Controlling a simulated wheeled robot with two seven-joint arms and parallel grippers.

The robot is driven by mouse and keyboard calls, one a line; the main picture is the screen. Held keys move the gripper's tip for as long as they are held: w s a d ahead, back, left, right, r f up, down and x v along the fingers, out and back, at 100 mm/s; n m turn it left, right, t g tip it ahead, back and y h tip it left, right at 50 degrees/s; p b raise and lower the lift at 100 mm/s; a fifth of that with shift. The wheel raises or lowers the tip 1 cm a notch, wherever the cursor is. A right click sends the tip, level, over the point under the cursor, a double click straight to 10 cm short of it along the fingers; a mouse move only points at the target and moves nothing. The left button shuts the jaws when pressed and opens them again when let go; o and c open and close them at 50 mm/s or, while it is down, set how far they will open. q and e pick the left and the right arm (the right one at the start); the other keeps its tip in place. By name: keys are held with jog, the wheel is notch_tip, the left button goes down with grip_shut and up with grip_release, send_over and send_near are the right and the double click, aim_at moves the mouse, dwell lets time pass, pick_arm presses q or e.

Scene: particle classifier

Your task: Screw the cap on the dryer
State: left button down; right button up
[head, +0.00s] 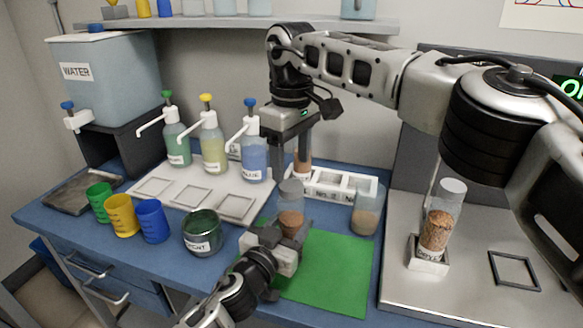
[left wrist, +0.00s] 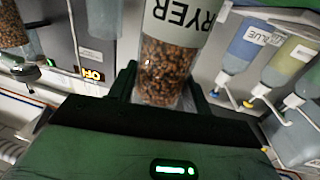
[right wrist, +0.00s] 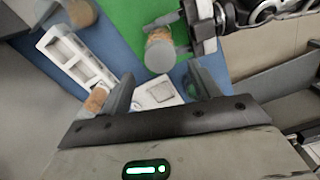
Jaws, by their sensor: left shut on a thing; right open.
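The dryer (head: 291,222) is a clear tube of brown granules with a greyish upper part. It stands roughly upright over the green mat. My left gripper (head: 287,238) is shut around its lower part. In the left wrist view the dryer (left wrist: 168,70) shows its "DRYER" label. In the right wrist view its round grey top (right wrist: 168,58) faces the camera; I cannot tell whether this is a cap or the bare top. My right gripper (head: 292,155) is open, pointing down behind the dryer near the white rack; its fingers (right wrist: 165,88) hold nothing.
The white rack (head: 350,186) holds a brown-filled tube (head: 302,162). Another tube (head: 366,212) stands at its right. A granule tube (head: 438,230) stands in a holder on the grey platform. A dark green jar (head: 203,233), coloured cups (head: 122,217) and pump bottles (head: 213,140) are left. The green mat (head: 335,275) is clear.

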jog(key=shift+c, duration=0.2)
jog(key=n, duration=0.6)
jog(key=shift+r, duration=0.15)
jog(key=n, duration=0.7)
jog(key=shift+r, duration=0.25)
jog(key=n, duration=0.8)
jog(key=shift+r, duration=0.2)
jog(key=n, duration=0.7)
jog(key=shift+r, duration=0.25)
jog(key=n, duration=0.5)
jog(key=shift+r, duration=0.15)
jog(key=n, duration=0.8)
jog(key=shift+r, duration=0.2)
jog(key=n, duration=0.7)
jog(key=shift+r, duration=0.25)
jog(key=n, duration=0.5)
jog(key=shift+r, duration=0.1)
